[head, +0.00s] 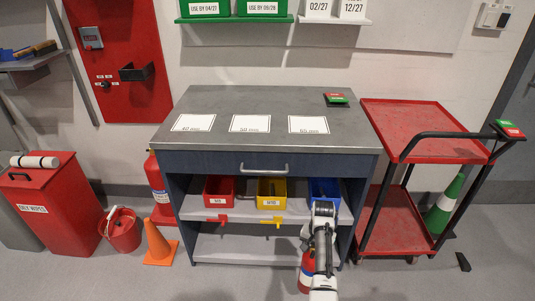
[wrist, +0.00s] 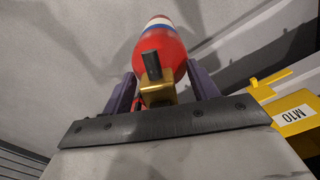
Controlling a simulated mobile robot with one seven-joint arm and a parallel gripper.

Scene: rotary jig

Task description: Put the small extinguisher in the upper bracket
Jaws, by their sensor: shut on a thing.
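My gripper (wrist: 160,92) is shut on the small extinguisher (wrist: 163,57), with a purple finger on each side of its brass valve. The extinguisher is red with a white and blue band and a black top part. In the head view, the extinguisher (head: 305,276) is low in front of the workbench, partly hidden by my arm. Whether it touches the floor I cannot tell. A black bracket (head: 135,72) sticks out from the red wall panel (head: 112,40) at upper left and looks empty. A larger red extinguisher (head: 158,178) stands left of the workbench.
The grey-topped workbench (head: 265,105) has red (head: 218,191), yellow (head: 271,192) and blue (head: 325,191) bins on its shelf. An orange cone (head: 157,245), a red bucket (head: 122,232) and a red wipes bin (head: 45,200) stand left. A red cart (head: 410,120) stands right.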

